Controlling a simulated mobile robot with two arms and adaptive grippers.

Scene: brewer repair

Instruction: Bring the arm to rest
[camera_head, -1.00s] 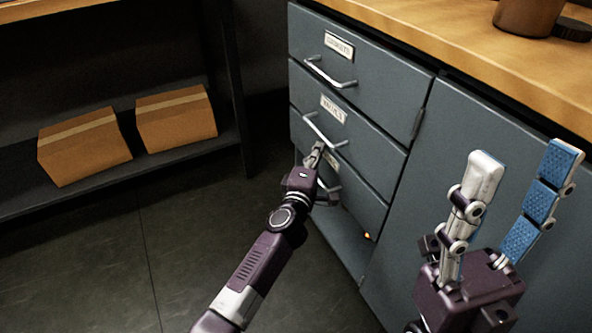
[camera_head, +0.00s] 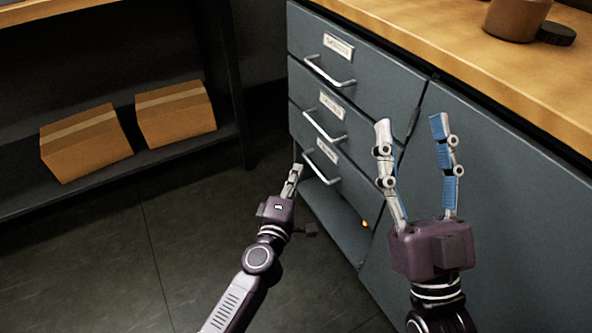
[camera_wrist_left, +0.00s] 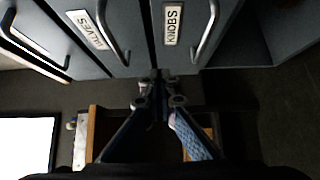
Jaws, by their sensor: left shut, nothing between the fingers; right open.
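My left gripper (camera_head: 293,178) is shut and empty. It is in front of the lower drawers of the grey cabinet (camera_head: 385,120), apart from the handles. In the left wrist view its fingers (camera_wrist_left: 160,85) meet below a drawer labelled KNOBS (camera_wrist_left: 172,25). My right gripper (camera_head: 412,128) is open and empty, its two fingers raised and spread in front of the cabinet's plain right panel. All three drawers look closed.
Two cardboard boxes (camera_head: 85,143) (camera_head: 175,113) lie on a dark shelf (camera_head: 110,170) at left. The floor (camera_head: 190,220) between is clear.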

